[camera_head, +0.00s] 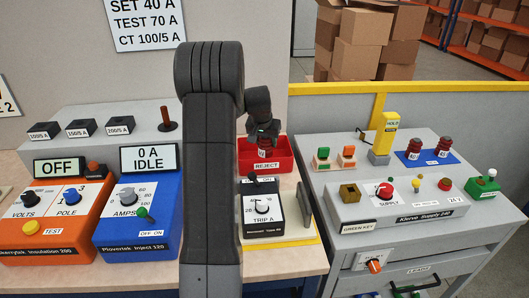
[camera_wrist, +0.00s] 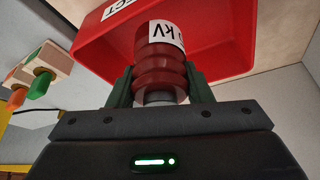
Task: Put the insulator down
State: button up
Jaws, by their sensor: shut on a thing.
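My gripper (camera_head: 263,130) is shut on a dark red ribbed insulator (camera_head: 264,143), at the red tray marked REJECT (camera_head: 284,158). In the wrist view the green jaws of my gripper (camera_wrist: 158,92) stand on both sides of the insulator's (camera_wrist: 160,70) grey end, and a white label with "kV" shows on its body. The red tray (camera_wrist: 230,50) lies behind the insulator there. The insulator appears upright and over or inside the tray; I cannot tell whether it touches the tray floor.
A trip unit (camera_head: 263,207) stands just in front of the tray. Orange (camera_head: 60,215) and blue (camera_head: 140,215) test sets are at left. On the right bench, two more red insulators stand on a blue mat (camera_head: 428,160), near a yellow HOLD post (camera_head: 384,135).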

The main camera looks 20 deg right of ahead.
aim_at(266, 151)
notch_tip(266, 151, down, 5)
jog(key=shift+f+p, duration=0.15)
jog(key=shift+p, duration=0.3)
jog(key=shift+f+b, duration=0.2)
jog(key=shift+b, duration=0.1)
jog(key=o, duration=1.2)
jog(key=shift+c, duration=0.2)
jog(key=shift+r, duration=0.1)
jog(key=shift+r, duration=0.35)
jog(key=b+v, duration=0.1)
jog(key=v, duration=1)
jog(key=shift+s+a+r, duration=0.1)
jog(key=shift+a+r, duration=0.1)
jog(key=shift+r, duration=0.05)
